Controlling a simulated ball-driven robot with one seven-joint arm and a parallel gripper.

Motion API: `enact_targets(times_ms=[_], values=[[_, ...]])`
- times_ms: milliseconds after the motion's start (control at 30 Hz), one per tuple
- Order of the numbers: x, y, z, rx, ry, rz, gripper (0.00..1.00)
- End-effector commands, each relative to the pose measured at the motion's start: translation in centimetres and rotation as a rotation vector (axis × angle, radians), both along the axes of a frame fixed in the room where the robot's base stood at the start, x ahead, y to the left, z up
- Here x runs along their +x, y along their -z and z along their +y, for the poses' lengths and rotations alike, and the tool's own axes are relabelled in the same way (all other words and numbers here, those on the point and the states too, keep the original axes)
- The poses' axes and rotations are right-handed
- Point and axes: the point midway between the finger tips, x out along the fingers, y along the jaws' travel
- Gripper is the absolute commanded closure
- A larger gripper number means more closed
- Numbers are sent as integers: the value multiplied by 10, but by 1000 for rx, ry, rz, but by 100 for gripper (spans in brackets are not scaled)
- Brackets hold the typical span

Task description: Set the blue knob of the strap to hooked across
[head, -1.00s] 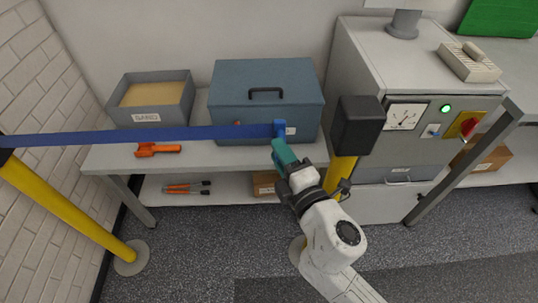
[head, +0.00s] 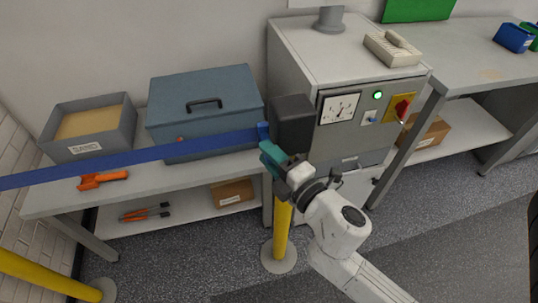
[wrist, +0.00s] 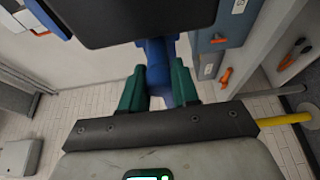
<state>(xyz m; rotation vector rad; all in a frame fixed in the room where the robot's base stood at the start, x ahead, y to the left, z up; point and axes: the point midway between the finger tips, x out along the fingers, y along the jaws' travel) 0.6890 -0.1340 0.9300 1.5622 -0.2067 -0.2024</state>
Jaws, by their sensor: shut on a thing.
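The blue strap (head: 150,155) stretches from the left edge across the front of the bench to its blue knob (head: 263,131). My gripper (head: 268,150) has green fingers and is shut on the knob, which also shows between the fingers in the wrist view (wrist: 158,72). The knob is at the left side of the black head (head: 293,122) of a yellow post (head: 283,228). In the wrist view the black head (wrist: 130,22) covers the knob's far end, so I cannot tell whether they touch or are hooked.
Behind the strap, a blue-grey toolbox (head: 205,90) and a sand tray (head: 112,138) stand on the bench. A grey cabinet (head: 340,60) with a gauge stands just behind the post. Another yellow post (head: 50,277) is at the lower left. The floor at right is clear.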

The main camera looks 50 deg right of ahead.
Motion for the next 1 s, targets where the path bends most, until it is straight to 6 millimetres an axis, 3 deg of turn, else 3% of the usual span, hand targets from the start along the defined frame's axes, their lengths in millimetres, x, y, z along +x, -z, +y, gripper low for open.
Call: enact_targets(times_ms=[33,300,633,1000], values=[[-4,2,-8,-3,22,9,68],[-2,2,-5,-2,15,6,44],[-8,3,-3,-2,12,6,44],[-66,7,11,-1,18,8,44]])
